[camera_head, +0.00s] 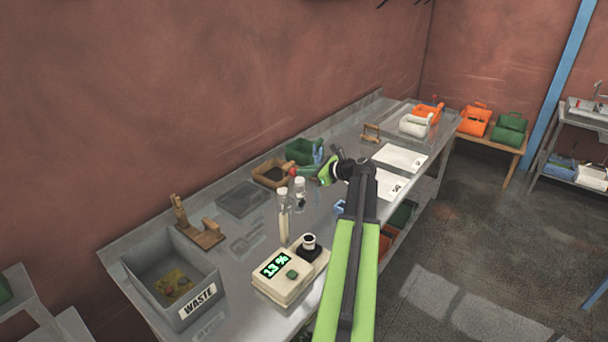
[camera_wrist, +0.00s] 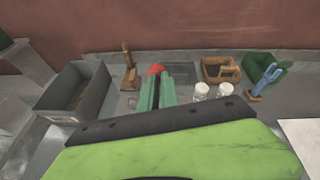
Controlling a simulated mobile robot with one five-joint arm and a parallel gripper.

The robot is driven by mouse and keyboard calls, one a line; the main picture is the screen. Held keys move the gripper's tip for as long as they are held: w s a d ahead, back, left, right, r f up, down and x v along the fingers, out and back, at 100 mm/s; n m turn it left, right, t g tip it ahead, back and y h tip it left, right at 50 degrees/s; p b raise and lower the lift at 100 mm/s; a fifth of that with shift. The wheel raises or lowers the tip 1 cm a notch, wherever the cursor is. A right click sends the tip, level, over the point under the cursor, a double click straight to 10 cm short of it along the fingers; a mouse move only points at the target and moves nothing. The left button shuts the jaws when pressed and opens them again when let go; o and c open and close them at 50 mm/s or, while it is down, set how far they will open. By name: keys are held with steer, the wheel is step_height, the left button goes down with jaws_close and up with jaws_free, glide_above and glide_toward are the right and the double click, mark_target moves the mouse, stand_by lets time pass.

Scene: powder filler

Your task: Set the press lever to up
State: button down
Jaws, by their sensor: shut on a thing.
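A brown stand (camera_head: 203,234) with an upright post and flat base is on the bench, right of the waste bin. It also shows in the wrist view (camera_wrist: 130,78); it looks like the press, but I cannot tell its lever's position. My gripper (camera_wrist: 157,80) is shut on a small red piece (camera_wrist: 155,69), whose rounded end shows at the fingertips. In the head view my gripper is over the middle of the bench, far right of the brown stand and apart from it. The rest of the red piece is hidden between the fingers.
The grey waste bin (camera_head: 172,282) stands at the near left. A scale (camera_head: 283,286) reading 13 % is near the front edge. Vials with white lids (camera_wrist: 200,91), a brown box (camera_wrist: 220,68) and a green box (camera_wrist: 262,68) stand right of the stand. White sheets (camera_head: 400,158) lie further right.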

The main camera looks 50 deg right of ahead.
steer(key=p+v, duration=0.6)
steer(key=v, duration=1.1)
steer(key=shift+s+p, duration=0.25)
steer(key=shift+p, duration=0.15)
steer(key=shift+a, duration=0.1)
steer(key=w+a+f+n+g+y+b, duration=0.1)
steer(key=w+a+f+n+g+b, duration=0.1)
steer(key=w+a+f+n+b, duration=0.45)
steer(key=w+a+f+n+g+y+b, duration=0.1)
steer(key=w+a+f+n+g+y, duration=0.15)
steer(key=w+a+f, duration=0.65)
steer(key=w+a+f+n+g+y+b, duration=0.1)
steer(key=w+a+f+n+g+b, duration=0.3)
steer(key=a, duration=0.7)
steer(key=a+f+n+g+h+b, duration=0.1)
steer(key=a+f+n+b, duration=0.3)
steer(key=a, duration=0.7)
steer(key=a+f+n+g+h+b, duration=0.2)
steer(key=a+f+n+b, duration=0.3)
steer(key=a+f+n, duration=0.4)
steer(key=a+f+n+g+h+b, duration=0.2)
steer(key=a+f+n+b, duration=0.3)
steer(key=a, duration=0.8)
steer(key=shift+s+a+f+n+h, duration=0.1)
steer(key=shift+s+f+n+h, duration=0.05)
steer(key=shift+f+n, duration=0.5)
steer(key=shift+s+a+f+n+h, duration=0.15)
steer(key=shift+f+n, duration=0.3)
steer(key=shift+f, duration=0.4)
steer(key=shift+r, duration=0.1)
